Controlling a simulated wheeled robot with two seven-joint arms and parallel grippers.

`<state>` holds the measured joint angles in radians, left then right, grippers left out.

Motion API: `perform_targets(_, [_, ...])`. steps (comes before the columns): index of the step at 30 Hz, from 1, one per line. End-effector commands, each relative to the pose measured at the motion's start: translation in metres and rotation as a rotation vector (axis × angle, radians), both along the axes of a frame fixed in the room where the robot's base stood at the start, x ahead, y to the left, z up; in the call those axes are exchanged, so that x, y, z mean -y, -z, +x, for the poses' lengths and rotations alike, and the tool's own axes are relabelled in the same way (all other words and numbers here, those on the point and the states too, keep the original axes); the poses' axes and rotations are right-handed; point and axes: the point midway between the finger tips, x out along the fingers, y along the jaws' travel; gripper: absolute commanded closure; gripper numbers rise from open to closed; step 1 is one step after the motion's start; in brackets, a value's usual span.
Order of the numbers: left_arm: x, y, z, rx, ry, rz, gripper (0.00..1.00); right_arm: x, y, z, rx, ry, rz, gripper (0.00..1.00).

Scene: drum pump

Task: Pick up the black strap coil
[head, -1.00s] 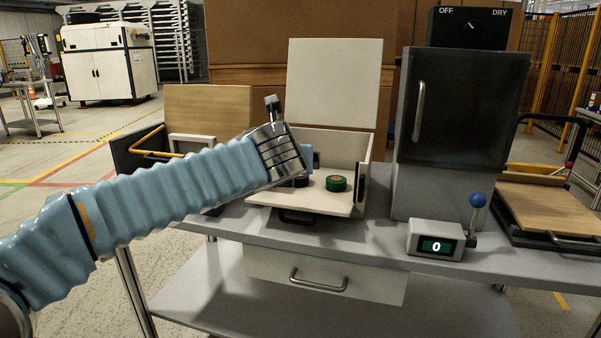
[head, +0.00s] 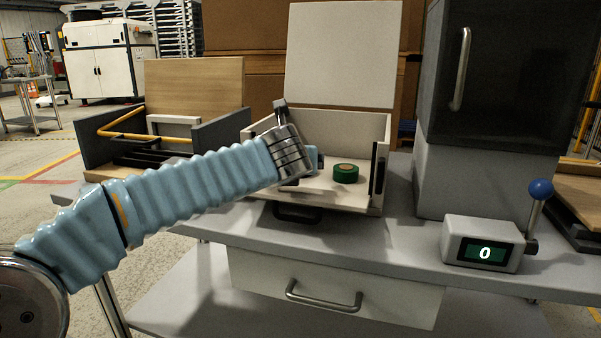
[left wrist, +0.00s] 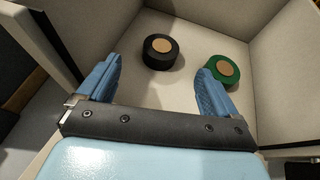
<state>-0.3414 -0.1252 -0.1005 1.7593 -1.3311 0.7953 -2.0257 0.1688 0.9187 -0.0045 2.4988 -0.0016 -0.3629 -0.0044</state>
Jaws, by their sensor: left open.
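The black strap coil (left wrist: 159,51) lies flat on the floor of the white open box (left wrist: 261,38), a black ring around a tan centre. In the left wrist view it is ahead of and between the fingers, apart from both. My left gripper (left wrist: 157,90) is open and empty, its blue fingers reaching into the box. In the head view, my left wrist (head: 290,152) is at the box's front left and hides the black coil. A green coil (left wrist: 222,71) with a tan centre lies right of the black one, close to the right finger; it also shows in the head view (head: 346,173).
The box's lid (head: 340,52) stands raised behind it, and its side walls flank the gripper. A wooden-backed bin (head: 195,85) is at left. A dark cabinet (head: 500,75) and a counter box (head: 482,243) with a blue-knobbed lever stand at right.

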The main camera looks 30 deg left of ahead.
Motion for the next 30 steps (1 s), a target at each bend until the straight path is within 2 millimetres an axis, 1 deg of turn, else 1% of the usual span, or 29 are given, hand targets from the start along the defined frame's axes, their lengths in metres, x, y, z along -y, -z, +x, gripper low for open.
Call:
perform_targets(1, [-0.005,0.006,0.01,-0.003,-0.001,0.0,0.07,0.0,0.001,0.0,0.0,0.0,0.0,0.06])
perform_targets(3, [-0.01,0.011,0.022,-0.003,-0.001,0.001,0.07,0.0,0.001,0.0,0.0,0.001,-0.001,0.06])
perform_targets(6, [-0.017,0.016,0.036,-0.002,-0.001,0.0,0.07,0.001,0.001,0.0,0.0,0.001,-0.001,0.06])
perform_targets(13, [-0.024,0.025,0.054,-0.003,0.0,0.001,0.07,0.001,0.002,0.0,0.0,0.001,-0.001,0.06])
perform_targets(19, [-0.035,0.038,0.081,-0.002,-0.001,0.001,0.07,0.001,0.003,0.0,0.001,0.003,-0.002,0.06])
perform_targets(23, [-0.039,0.041,0.089,0.0,-0.001,0.0,0.07,0.001,0.003,0.0,0.0,0.002,-0.002,0.06])
perform_targets(29, [-0.04,0.041,0.089,0.0,0.0,0.0,0.07,0.001,0.003,0.0,0.0,0.002,-0.001,0.06])
perform_targets(30, [-0.04,0.041,0.089,0.0,0.0,0.0,0.12,0.001,0.003,0.0,0.0,0.002,-0.001,0.06])
